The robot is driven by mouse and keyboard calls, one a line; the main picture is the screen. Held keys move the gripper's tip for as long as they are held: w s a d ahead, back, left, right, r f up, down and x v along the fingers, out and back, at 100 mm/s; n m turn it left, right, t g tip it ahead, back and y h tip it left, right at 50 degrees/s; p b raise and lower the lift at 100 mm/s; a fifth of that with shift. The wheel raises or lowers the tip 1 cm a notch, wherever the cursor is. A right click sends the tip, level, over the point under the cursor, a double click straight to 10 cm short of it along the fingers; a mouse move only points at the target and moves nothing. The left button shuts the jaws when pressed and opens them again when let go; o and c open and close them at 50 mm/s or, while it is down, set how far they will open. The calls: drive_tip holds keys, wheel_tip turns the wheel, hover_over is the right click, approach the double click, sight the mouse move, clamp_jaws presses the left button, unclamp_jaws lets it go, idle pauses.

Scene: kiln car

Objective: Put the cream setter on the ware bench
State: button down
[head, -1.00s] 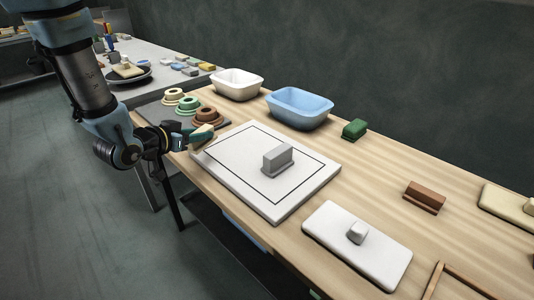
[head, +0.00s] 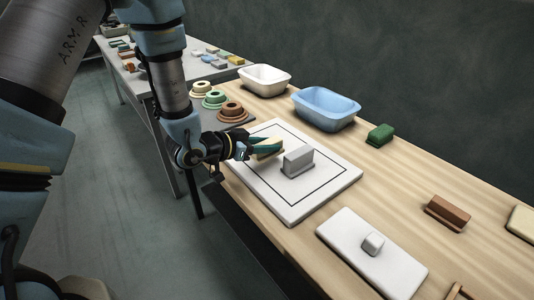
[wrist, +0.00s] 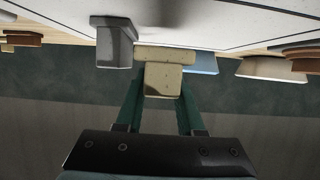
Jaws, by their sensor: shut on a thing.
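The cream setter (head: 267,153) is held in my gripper (head: 262,146), over the left part of a white slab (head: 290,212) with a thin black outline. It also shows between the green fingers in the wrist view (wrist: 163,78), a block with a wider flange. I cannot tell whether it touches the slab. A grey setter (head: 297,160) stands on the slab just right of it, apart from it; it also shows in the wrist view (wrist: 113,42). The slab lies on a long wooden bench (head: 400,185), which I take as the ware bench.
A white tub (head: 264,79) and a blue tub (head: 325,108) stand behind. A green block (head: 380,135) and a brown block (head: 447,213) lie to the right. A white plate with a knob (head: 372,255) is nearer. Ringed pieces (head: 232,112) stand at left. Bare wood lies between the blocks.

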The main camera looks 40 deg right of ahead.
sight(266, 156)
drive_tip(key=shift+f+p, duration=0.3)
drive_tip(key=shift+f, duration=1.45)
drive_tip(key=shift+f, duration=0.15)
drive_tip(key=c, duration=0.5)
unclamp_jaws()
drive_tip(key=shift+r, duration=0.3)
drive_tip(key=b+v, duration=0.2)
drive_tip(key=v, duration=1)
drive_tip(key=shift+f+b, duration=0.1)
drive_tip(key=shift+b, duration=0.25)
